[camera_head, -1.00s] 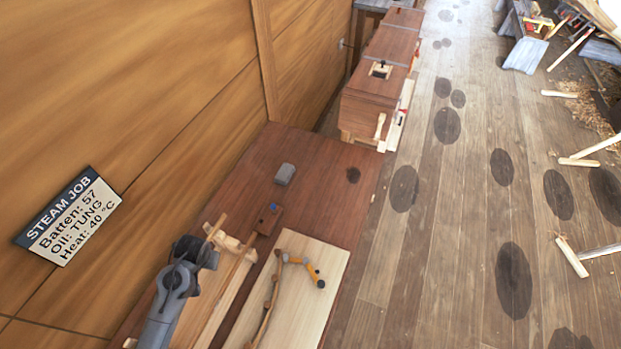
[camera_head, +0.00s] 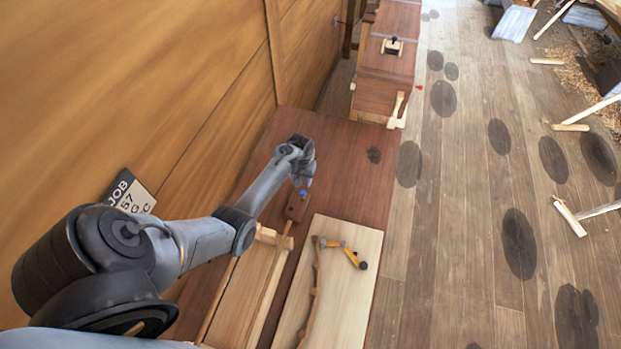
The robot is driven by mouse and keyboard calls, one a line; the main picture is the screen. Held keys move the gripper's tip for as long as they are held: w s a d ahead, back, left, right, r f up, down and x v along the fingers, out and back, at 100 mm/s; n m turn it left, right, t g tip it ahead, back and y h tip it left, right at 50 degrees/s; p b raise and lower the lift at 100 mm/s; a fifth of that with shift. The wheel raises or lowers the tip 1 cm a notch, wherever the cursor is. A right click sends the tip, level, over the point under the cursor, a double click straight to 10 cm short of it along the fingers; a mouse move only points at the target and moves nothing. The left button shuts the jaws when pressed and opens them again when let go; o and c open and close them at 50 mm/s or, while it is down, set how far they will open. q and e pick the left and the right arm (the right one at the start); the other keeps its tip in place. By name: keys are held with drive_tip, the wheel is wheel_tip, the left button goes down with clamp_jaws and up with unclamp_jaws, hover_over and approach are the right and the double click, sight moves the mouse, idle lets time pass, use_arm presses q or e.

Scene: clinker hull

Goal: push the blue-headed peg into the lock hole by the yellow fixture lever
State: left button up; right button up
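The blue-headed peg (camera_head: 304,183) shows as a small blue spot at the far end of a dark brown block (camera_head: 296,207) on the bench. My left gripper (camera_head: 302,174) is just above and beside the blue spot; I cannot tell whether it touches it. Its fingers are too small and overlapped to show open or shut. The yellow fixture lever (camera_head: 349,252), with a black knob, lies across the top of a pale board (camera_head: 345,290). I cannot make out the lock hole. My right gripper is out of view.
The reddish-brown bench top (camera_head: 345,190) is clear right of the block. A curved wooden strip (camera_head: 313,300) lies on the pale board. A wooden frame (camera_head: 245,290) stands to its left. Wooden chests (camera_head: 380,95) stand beyond the bench, and a sign (camera_head: 130,193) is partly hidden.

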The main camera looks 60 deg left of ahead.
sight(303, 193)
use_arm(q)
drive_tip(key=shift+f+b, duration=0.95)
drive_tip(key=shift+f, duration=0.1)
wheel_tip(303, 193, down, 4)
drive_tip(key=b, duration=0.4)
drive_tip(key=shift+f+b, duration=0.2)
drive_tip(key=shift+b, duration=0.1)
drive_tip(key=shift+f+b, duration=0.6)
drive_tip(key=shift+f, duration=0.6)
drive_tip(key=shift+c, duration=0.3)
drive_tip(key=c, duration=0.8)
drive_tip(key=shift+r, duration=0.2)
drive_tip(key=shift+r+p, duration=0.95)
drive_tip(key=shift+p, duration=0.3)
drive_tip(key=shift+r+p, duration=1.35)
drive_tip(key=shift+p, duration=0.15)
